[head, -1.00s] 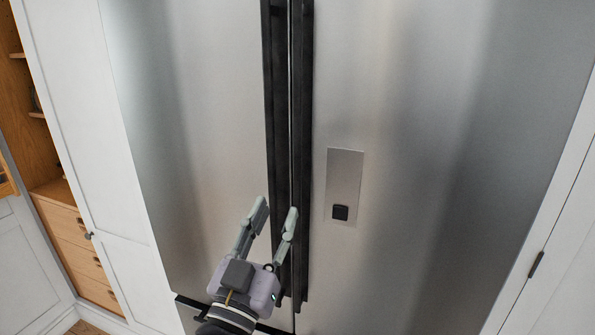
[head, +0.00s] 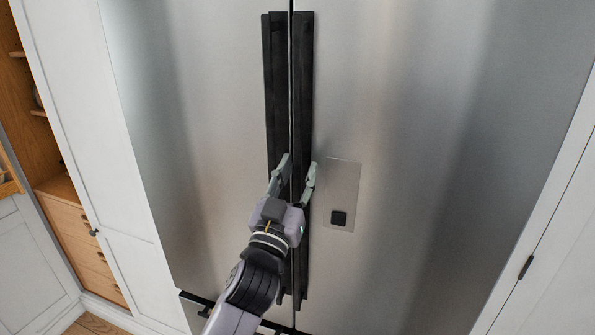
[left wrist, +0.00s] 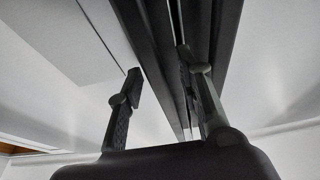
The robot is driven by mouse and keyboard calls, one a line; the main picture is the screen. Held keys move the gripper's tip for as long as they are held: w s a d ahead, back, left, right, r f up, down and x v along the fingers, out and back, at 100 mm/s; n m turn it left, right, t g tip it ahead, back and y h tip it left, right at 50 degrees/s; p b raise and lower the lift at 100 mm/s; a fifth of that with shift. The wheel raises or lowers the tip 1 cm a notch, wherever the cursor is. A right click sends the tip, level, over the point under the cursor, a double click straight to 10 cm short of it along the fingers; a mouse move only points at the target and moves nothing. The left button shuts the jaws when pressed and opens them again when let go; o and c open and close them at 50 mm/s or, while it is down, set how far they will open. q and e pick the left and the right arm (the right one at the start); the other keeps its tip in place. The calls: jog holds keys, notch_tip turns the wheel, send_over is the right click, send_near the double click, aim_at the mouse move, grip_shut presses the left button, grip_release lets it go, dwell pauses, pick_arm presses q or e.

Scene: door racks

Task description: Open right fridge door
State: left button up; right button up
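The right fridge door (head: 420,130) is a brushed steel panel and looks shut. Its long black handle (head: 303,90) runs upright along the middle seam, beside the matching handle (head: 275,90) of the left door (head: 190,130). My left gripper (head: 299,164) is open at the lower half of the handles. One finger is over the seam side and the other is just right of the right handle. In the left wrist view the right door's handle (left wrist: 158,45) passes between the spread fingers; contact cannot be told. My right gripper is not in view.
A small panel with a black square (head: 341,195) is on the right door, close to my gripper. White cabinets (head: 555,230) flank the fridge on the right and left. A wooden drawer unit (head: 85,250) stands at far left. A lower dark handle (head: 200,300) shows below the doors.

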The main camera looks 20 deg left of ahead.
pick_arm(q)
jog(key=shift+c, duration=0.3)
grip_shut()
dwell(0.5)
